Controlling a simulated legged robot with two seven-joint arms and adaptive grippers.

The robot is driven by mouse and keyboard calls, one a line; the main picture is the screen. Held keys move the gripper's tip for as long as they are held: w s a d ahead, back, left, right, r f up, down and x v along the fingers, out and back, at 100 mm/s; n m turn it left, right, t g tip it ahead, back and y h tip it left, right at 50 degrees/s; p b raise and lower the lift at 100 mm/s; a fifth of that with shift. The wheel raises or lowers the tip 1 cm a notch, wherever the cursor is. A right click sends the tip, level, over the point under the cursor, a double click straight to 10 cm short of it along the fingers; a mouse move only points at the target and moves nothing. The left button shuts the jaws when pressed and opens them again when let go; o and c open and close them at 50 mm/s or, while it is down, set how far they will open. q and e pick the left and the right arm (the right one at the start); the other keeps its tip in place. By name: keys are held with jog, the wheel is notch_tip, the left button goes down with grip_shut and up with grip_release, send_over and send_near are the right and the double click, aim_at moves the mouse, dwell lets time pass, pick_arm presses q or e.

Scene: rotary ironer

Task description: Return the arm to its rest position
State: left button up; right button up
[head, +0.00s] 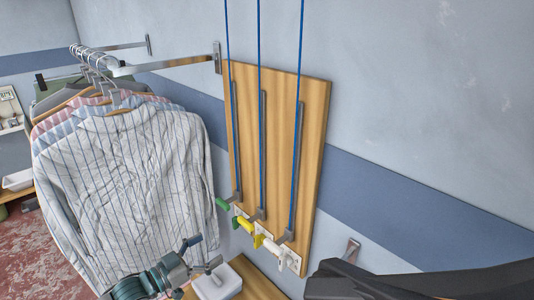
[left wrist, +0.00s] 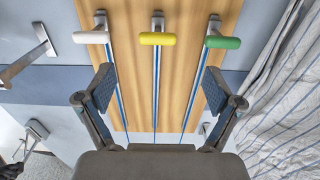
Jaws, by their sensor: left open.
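My left gripper (head: 202,257) is at the bottom of the head view, in front of the striped shirts and left of the wooden board (head: 274,130). In the left wrist view its two fingers (left wrist: 158,85) are spread wide with nothing between them. The white handle (left wrist: 91,37), yellow handle (left wrist: 157,39) and green handle (left wrist: 222,42) lie beyond the fingertips, apart from them. Blue cords run along the board to these handles.
Striped shirts (head: 125,190) hang from a metal rail (head: 165,66) close to the left arm. A white tray (head: 217,283) on a wooden surface lies near the gripper. A dark shape fills the bottom right corner; I cannot tell what it is.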

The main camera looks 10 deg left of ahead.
pick_arm(q)
jog(key=s+d+f+n+g+y, duration=0.1)
jog(key=s+d+f+g+y, duration=0.2)
jog(key=f, duration=0.8)
jog(key=s+d+f+n+y, duration=0.15)
jog(key=s+f, duration=0.25)
jog(key=f, duration=0.8)
jog(key=s+a+f+n+g+y, duration=0.1)
jog(key=s+f+n+g+y, duration=0.2)
jog(key=s+f, duration=0.65)
jog(key=s+f+g+y, duration=0.3)
jog(key=s+f+g, duration=0.3)
jog(key=s, duration=0.6)
notch_tip(320, 180, down, 18)
jog(key=s+a+f, duration=0.1)
jog(key=s+f, duration=0.4)
jog(key=f, duration=0.4)
jog(key=s+f, duration=0.6)
jog(key=f, duration=0.3)
jog(key=shift+a+f+g, duration=0.3)
jog(key=shift+a+f, duration=0.05)
jog(key=shift+a, duration=0.05)
